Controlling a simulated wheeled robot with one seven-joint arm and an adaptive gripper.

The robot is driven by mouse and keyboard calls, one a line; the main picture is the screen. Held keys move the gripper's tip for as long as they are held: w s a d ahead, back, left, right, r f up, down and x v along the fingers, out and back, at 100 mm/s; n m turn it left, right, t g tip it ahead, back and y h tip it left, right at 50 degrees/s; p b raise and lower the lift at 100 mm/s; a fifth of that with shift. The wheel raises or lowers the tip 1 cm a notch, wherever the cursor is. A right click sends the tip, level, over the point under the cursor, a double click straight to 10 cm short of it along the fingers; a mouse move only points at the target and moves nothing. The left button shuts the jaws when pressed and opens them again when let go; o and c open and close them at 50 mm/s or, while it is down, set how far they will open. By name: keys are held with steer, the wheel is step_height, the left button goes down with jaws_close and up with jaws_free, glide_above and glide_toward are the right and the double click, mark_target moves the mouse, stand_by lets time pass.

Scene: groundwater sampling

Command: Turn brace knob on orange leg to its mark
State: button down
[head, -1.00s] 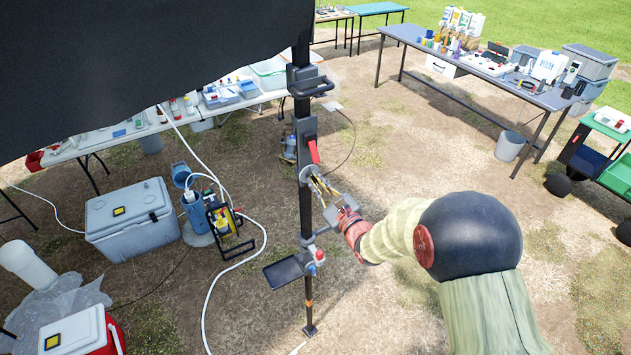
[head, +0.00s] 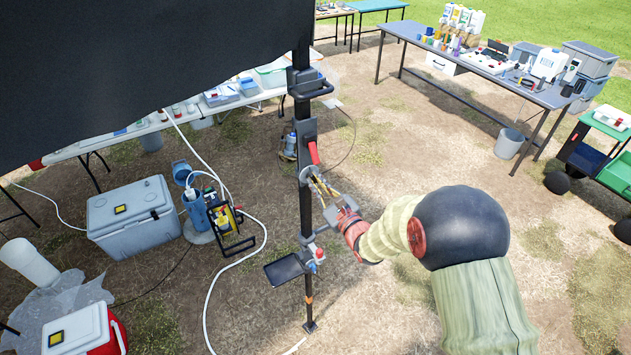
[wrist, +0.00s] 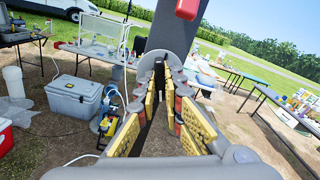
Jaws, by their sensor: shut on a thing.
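The black canopy leg (head: 305,130) stands upright in the middle of the head view, with an orange band (head: 309,298) near its foot. A grey round brace knob (head: 306,172) sits on the leg below a red lever (head: 313,152). My gripper (head: 314,180) reaches the knob from the right, its fingers closed around it. In the wrist view, the yellow-padded fingers of my gripper (wrist: 163,85) lie on both sides of the grey knob (wrist: 148,62), with the dark leg (wrist: 170,35) behind. Fingers hide much of the knob, and I cannot make out a mark.
A tablet (head: 285,270) on a clamp is fixed lower on the leg. A black handle (head: 312,86) sticks out above. A cooler (head: 130,218) and a yellow-black reel (head: 226,222) stand left, with a white hose (head: 235,262) on the ground. Open ground lies right.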

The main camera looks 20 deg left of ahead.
steer(key=shift+m+p, duration=0.3)
steer(key=shift+p, duration=0.8)
steer(key=c, duration=1.8)
jaws_free()
steer(key=shift+c, duration=0.2)
steer(key=v, duration=1.2)
steer(key=shift+f, duration=0.1)
